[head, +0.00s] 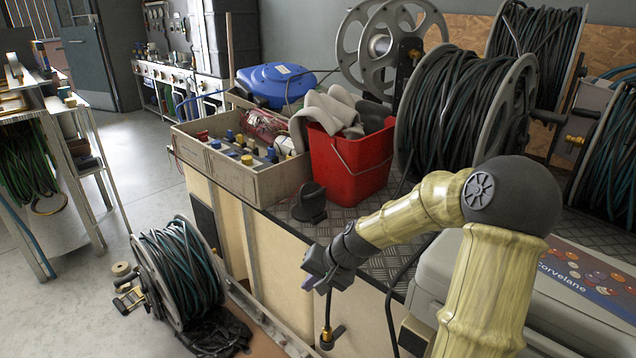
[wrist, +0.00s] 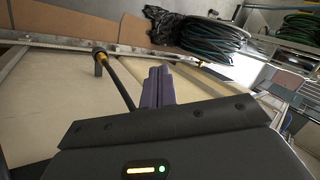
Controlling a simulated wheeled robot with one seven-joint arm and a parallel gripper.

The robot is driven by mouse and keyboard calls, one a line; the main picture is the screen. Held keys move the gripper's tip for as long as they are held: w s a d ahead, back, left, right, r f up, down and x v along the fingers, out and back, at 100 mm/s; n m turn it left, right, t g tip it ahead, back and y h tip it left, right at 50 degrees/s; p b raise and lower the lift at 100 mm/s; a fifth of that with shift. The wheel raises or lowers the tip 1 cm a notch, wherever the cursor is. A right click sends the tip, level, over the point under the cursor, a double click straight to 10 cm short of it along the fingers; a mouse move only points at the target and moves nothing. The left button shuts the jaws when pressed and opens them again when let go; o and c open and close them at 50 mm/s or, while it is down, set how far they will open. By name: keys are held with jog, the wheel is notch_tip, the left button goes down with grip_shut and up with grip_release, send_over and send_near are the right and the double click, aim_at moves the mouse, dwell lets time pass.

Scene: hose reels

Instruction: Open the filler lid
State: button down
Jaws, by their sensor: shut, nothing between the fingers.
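A black rounded fitting with a flat, upright disc-like top (head: 310,203) stands on the metal tread plate near its front edge, in front of the red bucket. It may be the filler lid, but I cannot tell for sure. My gripper (head: 309,284) is below and in front of it, past the bench edge and apart from it, pointing down and left. In the wrist view its two purple fingers (wrist: 158,87) are together with nothing between them. The black fitting does not show in the wrist view.
A black hose with a brass-collared end (head: 327,338) hangs beside my gripper; it also crosses the wrist view (wrist: 118,80). A red bucket (head: 350,165), a divided crate (head: 285,182) and a grey case (head: 590,300) crowd the bench. A hose reel (head: 180,275) stands on the floor.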

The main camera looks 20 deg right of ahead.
jog(key=s+a+n+g+h, duration=0.1)
jog(key=s+a+n+h, duration=0.1)
jog(key=s, duration=0.6)
jog(key=s+a+n+g+h, duration=0.1)
jog(key=s+n, duration=0.3)
jog(key=s, duration=0.4)
jog(key=shift+s+a+r+h, duration=0.3)
jog(key=shift+a+r+h, duration=0.15)
jog(key=shift+a+h, duration=0.4)
